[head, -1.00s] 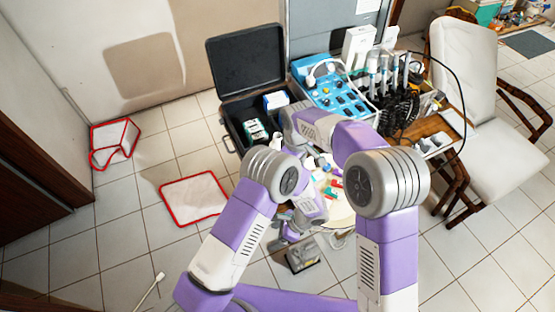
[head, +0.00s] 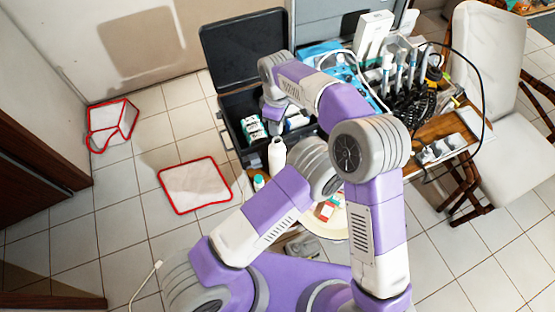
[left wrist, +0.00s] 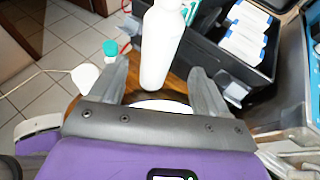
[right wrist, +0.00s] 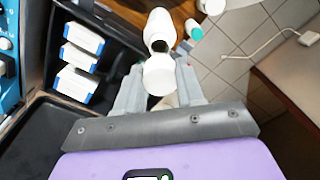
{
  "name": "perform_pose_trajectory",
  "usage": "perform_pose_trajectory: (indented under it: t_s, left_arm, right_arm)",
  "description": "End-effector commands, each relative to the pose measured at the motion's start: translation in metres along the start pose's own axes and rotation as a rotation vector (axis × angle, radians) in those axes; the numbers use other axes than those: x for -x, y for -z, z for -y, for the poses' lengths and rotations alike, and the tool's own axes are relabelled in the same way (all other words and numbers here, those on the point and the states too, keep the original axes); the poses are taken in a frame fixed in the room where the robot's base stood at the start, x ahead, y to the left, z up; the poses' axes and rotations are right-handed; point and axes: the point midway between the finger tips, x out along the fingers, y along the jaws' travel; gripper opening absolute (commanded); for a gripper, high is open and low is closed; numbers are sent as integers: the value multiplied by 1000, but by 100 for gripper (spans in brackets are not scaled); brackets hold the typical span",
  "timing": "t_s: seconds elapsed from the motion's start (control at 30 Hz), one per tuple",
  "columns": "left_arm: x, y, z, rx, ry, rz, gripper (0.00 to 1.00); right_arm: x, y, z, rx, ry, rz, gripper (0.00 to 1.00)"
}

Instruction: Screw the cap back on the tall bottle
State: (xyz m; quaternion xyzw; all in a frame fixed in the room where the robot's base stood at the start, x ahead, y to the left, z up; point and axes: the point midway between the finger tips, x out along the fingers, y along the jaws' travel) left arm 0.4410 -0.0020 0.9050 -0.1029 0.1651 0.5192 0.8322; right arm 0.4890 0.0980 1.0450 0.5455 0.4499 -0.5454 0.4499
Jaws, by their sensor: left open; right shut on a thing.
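In the head view my left arm hides that gripper.
A small teal-capped bottle (left wrist: 110,47) stands beside the tall one. The open black case (head: 228,107) holds white-and-green boxes (head: 252,127). A blue dental unit and cables are at the back right. A red-edged mat (head: 195,186) lies on the floor.

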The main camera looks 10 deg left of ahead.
Motion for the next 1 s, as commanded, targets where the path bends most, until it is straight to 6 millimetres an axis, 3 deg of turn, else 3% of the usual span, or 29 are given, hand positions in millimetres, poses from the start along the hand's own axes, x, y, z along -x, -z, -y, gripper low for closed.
perform_pose_trajectory:
  t_s: [0.23, 0.7, 1.0]
  left_arm:
    - [-18, 0, 0, 0, -3, -1, 76]
    - [-102, 0, -1, 0, -4, -2, 76]
    - [-120, 0, 0, 1, -1, -1, 76]
  right_arm:
    - [0, 0, 0, -1, 0, 0, 5]
    - [0, 0, 0, -1, 0, 0, 5]
    - [0, 0, 0, -1, 0, 0, 5]
